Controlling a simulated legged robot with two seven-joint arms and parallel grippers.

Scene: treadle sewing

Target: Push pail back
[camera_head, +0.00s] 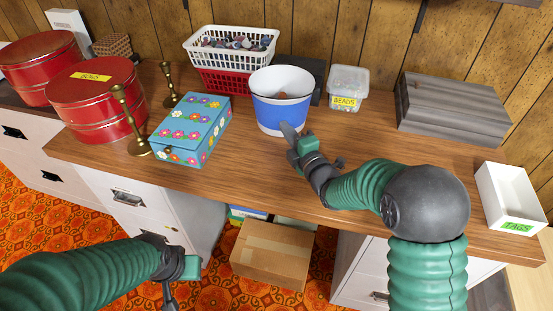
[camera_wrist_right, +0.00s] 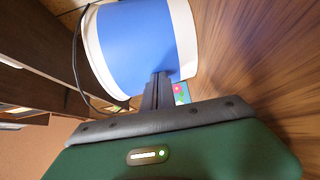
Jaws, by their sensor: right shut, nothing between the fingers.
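The pail (camera_head: 282,101) is white with a wide blue band and stands upright on the wooden table, with something brownish inside. It also fills the upper part of the right wrist view (camera_wrist_right: 140,45). My right gripper (camera_head: 288,131) is shut and empty, its fingertips at the front lower side of the pail. In the right wrist view the closed fingers (camera_wrist_right: 158,88) reach up to the blue band; I cannot tell whether they touch it. My left gripper (camera_head: 169,292) hangs low at the left, away from the table top, and its fingers are unclear.
Behind the pail stand a white basket (camera_head: 232,48), a dark box (camera_head: 309,72) and a clear BEADS tub (camera_head: 347,88). A flowered blue box (camera_head: 192,130) is left of it. A grey wooden box (camera_head: 452,105) and white TAGS tray (camera_head: 508,195) are right. Table front is mostly clear.

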